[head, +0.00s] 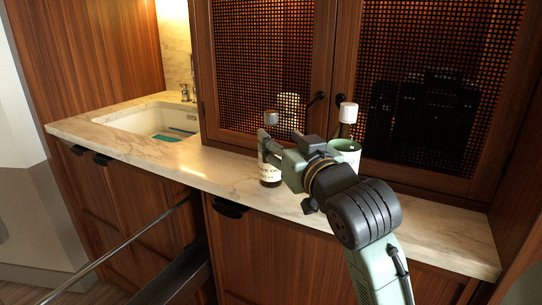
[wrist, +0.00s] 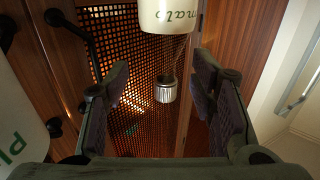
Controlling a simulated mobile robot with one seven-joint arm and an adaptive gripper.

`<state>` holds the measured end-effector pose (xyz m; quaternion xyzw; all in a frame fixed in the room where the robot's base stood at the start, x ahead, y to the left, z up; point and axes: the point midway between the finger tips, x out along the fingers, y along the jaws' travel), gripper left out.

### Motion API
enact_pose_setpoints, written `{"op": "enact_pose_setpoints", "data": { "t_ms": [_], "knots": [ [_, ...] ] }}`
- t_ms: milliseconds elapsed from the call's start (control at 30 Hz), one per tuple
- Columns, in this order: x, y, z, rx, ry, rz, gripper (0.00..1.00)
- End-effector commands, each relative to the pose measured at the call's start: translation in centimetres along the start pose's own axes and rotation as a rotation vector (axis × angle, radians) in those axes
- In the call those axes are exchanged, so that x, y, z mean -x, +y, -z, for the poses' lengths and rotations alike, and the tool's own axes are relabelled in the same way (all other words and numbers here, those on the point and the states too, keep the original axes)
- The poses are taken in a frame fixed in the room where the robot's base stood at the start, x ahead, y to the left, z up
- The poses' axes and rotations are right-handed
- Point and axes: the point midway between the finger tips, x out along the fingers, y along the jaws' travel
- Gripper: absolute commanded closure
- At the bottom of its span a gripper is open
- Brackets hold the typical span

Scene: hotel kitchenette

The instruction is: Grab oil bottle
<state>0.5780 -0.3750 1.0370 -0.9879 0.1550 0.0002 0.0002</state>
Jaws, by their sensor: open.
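A dark bottle (head: 270,173) with a pale cap and a cream label stands upright on the marble counter; its label is too small to read in the head view. My gripper (head: 272,145) is open at this bottle's upper part and hides some of it. In the wrist view, a bottle (wrist: 168,16) appears upside down, with its silver cap (wrist: 166,90) in the gap between my open fingers (wrist: 162,74). Part of its label reads "malo". I cannot tell whether either finger touches it. A second bottle (head: 348,113) with a white cap stands to the right.
A pale object with green letters (wrist: 18,120) is close on the left in the wrist view. Mesh cabinet doors (head: 265,60) rise behind the counter (head: 430,218). A sink (head: 150,119) lies at left.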

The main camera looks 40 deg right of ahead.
Motion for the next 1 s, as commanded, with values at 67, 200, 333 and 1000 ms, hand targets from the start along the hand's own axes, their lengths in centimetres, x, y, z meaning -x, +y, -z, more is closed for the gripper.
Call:
{"op": "enact_pose_setpoints", "data": {
  "t_ms": [67, 200, 333, 1000],
  "knots": [
    [-1.1, -0.4, 0.6, 0.003, -0.003, 0.002, 0.49],
    [-3.2, -0.7, 0.8, 0.001, -0.002, 0.001, 0.49],
    [-4.5, -0.7, 0.7, 0.000, -0.001, 0.001, 0.49],
    [-4.6, -0.7, 0.6, 0.000, 0.001, 0.001, 0.76]
  ]
}}
